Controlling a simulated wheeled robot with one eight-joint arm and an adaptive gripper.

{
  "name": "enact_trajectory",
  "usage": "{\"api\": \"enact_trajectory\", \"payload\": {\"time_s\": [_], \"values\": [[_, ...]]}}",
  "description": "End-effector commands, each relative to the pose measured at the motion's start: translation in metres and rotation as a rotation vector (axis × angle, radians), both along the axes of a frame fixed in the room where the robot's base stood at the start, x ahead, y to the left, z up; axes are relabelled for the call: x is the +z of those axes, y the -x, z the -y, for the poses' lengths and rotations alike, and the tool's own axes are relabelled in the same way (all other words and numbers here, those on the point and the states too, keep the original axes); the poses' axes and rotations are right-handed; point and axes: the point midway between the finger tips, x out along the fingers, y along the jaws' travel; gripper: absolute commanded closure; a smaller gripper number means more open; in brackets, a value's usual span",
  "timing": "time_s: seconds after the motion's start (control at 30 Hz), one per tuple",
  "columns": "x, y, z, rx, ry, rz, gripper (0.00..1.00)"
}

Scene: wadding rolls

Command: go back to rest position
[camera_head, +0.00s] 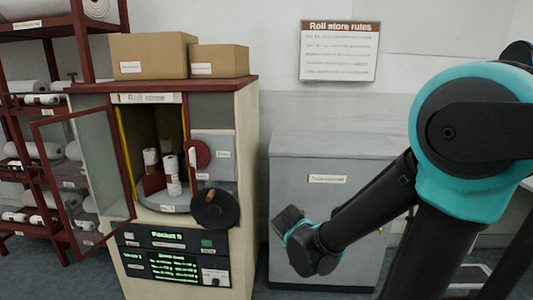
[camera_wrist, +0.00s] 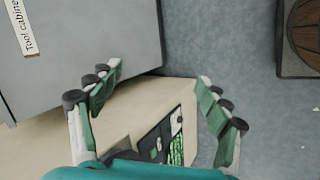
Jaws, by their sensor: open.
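My gripper shows in the wrist view (camera_wrist: 158,92) with its two green-padded fingers spread wide and nothing between them. In the head view my arm comes in from the right and reaches down to the left, ending in front of the grey tool cabinet (camera_head: 325,222); the fingers are not clear there. Left of it stands the roll store (camera_head: 246,150), a cream cabinet with its glass door (camera_head: 85,170) swung open to the left. Several white rolls (camera_head: 171,166) stand inside the roll store, apart from my gripper.
Two cardboard boxes (camera_head: 152,56) sit on top of the roll store. A dark red rack (camera_head: 75,50) with rolls stands at the far left. A rules sign (camera_head: 339,52) hangs on the wall. The wrist view shows bare floor (camera_wrist: 225,60) right of the cabinets.

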Motion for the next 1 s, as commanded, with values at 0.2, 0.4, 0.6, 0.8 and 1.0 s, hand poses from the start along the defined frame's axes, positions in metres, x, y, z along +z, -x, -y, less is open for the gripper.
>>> {"api": "enact_trajectory", "payload": {"time_s": [0.2,0.4,0.6,0.8,1.0], "values": [[-0.016,0.051,0.053,-0.426,-0.327,-0.029,0.23],[-0.026,0.088,0.071,-0.757,-0.583,-0.031,0.23],[-0.029,0.104,0.074,-0.919,-0.711,-0.029,0.23],[-0.03,0.105,0.074,-0.941,-0.729,-0.029,0.24],[-0.03,0.105,0.074,-0.938,-0.727,-0.029,0.49]]}}
